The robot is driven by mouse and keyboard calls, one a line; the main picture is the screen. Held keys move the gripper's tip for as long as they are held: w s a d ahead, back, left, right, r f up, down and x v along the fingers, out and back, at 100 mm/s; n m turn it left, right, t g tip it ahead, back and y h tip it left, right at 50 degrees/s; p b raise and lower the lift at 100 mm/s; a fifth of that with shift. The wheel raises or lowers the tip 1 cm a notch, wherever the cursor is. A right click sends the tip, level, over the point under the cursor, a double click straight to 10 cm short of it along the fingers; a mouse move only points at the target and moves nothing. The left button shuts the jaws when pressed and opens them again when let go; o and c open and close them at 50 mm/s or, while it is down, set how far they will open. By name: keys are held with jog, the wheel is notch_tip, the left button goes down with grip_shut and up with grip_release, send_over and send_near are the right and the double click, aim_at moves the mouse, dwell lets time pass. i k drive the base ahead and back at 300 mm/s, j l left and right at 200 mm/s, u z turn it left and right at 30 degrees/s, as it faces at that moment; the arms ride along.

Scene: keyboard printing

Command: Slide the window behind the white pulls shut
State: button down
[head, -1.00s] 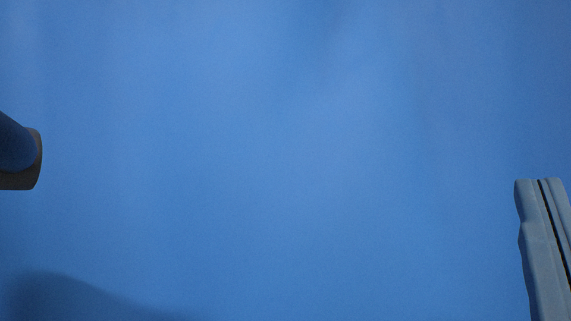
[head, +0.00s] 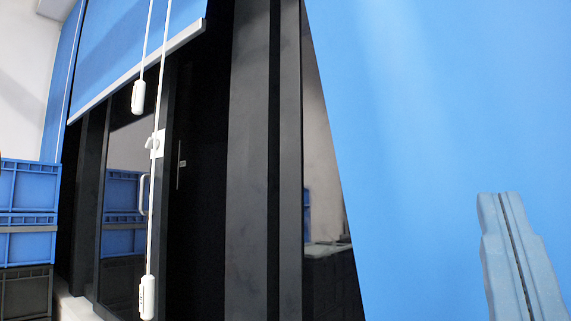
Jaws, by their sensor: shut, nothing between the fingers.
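Two white pulls hang on cords at the left: an upper pull (head: 138,97) and a lower pull (head: 148,297). Behind them is a dark-framed window (head: 125,165) with reflective glass and a pale upright handle (head: 144,195). A black area lies right of this pane, up to a wide dark post; I cannot tell how far the window stands open. My gripper (head: 499,196) is at the lower right, its fingers together and empty. It appears in front of a blue blind, well apart from the window and pulls.
A raised blue blind (head: 140,50) with a pale bottom bar covers the window's top. Another blue blind (head: 430,130) fills the right side. Stacked blue crates (head: 28,190) stand at the far left, above a dark crate (head: 25,290).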

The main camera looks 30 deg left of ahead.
aim_at(120, 255)
jog(key=j+u, duration=0.15)
jog(key=u, duration=1.5)
jog(key=i+j+z, duration=0.25)
jog(key=i, duration=0.4)
jog(key=i+j+z, duration=0.25)
jog(key=i+j, duration=0.3)
